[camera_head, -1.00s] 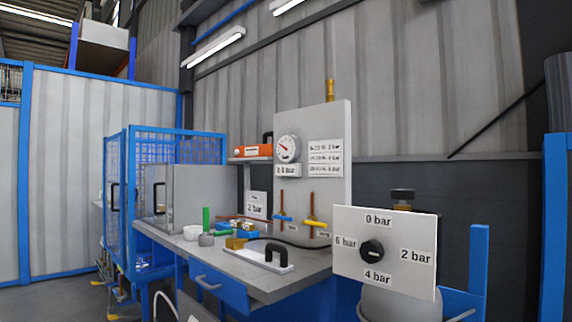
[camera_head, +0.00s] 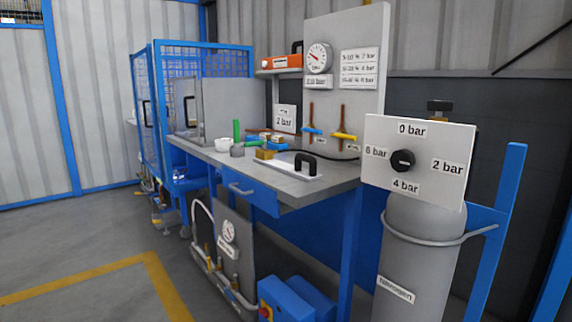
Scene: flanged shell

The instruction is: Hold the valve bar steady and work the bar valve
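Two small valves with coloured handles sit low on the grey upright panel (camera_head: 372,50) at the back of the bench: a blue handle (camera_head: 312,131) on the left and a yellow handle (camera_head: 345,137) on the right, each on a brown vertical pipe. A round gauge (camera_head: 319,58) is above them. A white plate (camera_head: 418,135) marked 0, 2, 4 and 6 bar carries a black knob (camera_head: 402,161), in front of a grey nitrogen cylinder (camera_head: 415,240). I cannot tell which part is the valve bar. Neither of my grippers shows.
The grey bench (camera_head: 330,185) holds a black-handled plate (camera_head: 290,168), a white cup (camera_head: 223,145) and a green cylinder (camera_head: 236,130). A blue mesh cage (camera_head: 143,100) stands left. A blue box (camera_head: 288,300) sits on the floor below. Open floor lies at the lower left.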

